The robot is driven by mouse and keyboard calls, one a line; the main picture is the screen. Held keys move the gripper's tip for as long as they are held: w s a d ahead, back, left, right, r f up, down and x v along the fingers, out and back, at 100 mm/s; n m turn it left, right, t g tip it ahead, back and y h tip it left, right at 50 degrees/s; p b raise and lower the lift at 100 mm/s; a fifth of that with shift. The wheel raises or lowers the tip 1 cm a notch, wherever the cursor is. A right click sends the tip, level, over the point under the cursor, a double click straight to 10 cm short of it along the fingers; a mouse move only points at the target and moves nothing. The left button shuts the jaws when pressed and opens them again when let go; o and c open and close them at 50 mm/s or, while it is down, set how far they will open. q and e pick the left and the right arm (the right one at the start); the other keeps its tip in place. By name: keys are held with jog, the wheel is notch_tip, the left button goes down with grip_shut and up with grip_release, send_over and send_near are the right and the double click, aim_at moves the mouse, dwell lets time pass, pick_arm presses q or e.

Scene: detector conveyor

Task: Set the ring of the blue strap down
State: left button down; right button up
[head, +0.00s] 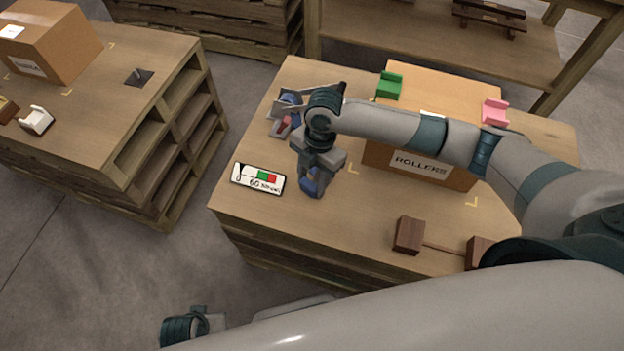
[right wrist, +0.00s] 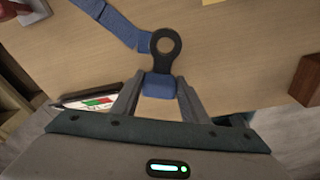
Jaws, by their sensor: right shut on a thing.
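The blue strap's dark, round-holed ring (right wrist: 166,44) shows in the right wrist view, just beyond my right fingertips. A blue block (right wrist: 160,88) at the ring's near end is pinched between the fingers of my right gripper (right wrist: 159,90). Blue strap links (right wrist: 112,20) run from the ring toward the upper left. In the head view my right gripper (head: 314,184) is low over the front left of the pallet table, with the blue block (head: 311,183) at its tip. I cannot tell whether the ring touches the wood.
A gauge card (head: 258,179) lies left of the gripper. A blue reel device with a red part (head: 284,124) stands behind it. Brown blocks (head: 409,235) sit at front right.

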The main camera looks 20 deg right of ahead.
jog(key=o, duration=1.2)
jog(key=shift+f, duration=0.1)
jog(key=shift+c, duration=0.2)
jog(key=shift+d+r, duration=0.1)
jog(key=shift+r, duration=0.35)
pick_arm(q)
jog(key=shift+x, duration=0.95)
pick_arm(e)
notch_tip(320, 180, up, 11)
jog(key=w+d, duration=0.1)
jog(key=shift+d+r, duration=0.15)
jog(key=shift+d, duration=0.1)
pick_arm(q)
jog(key=shift+s, duration=0.1)
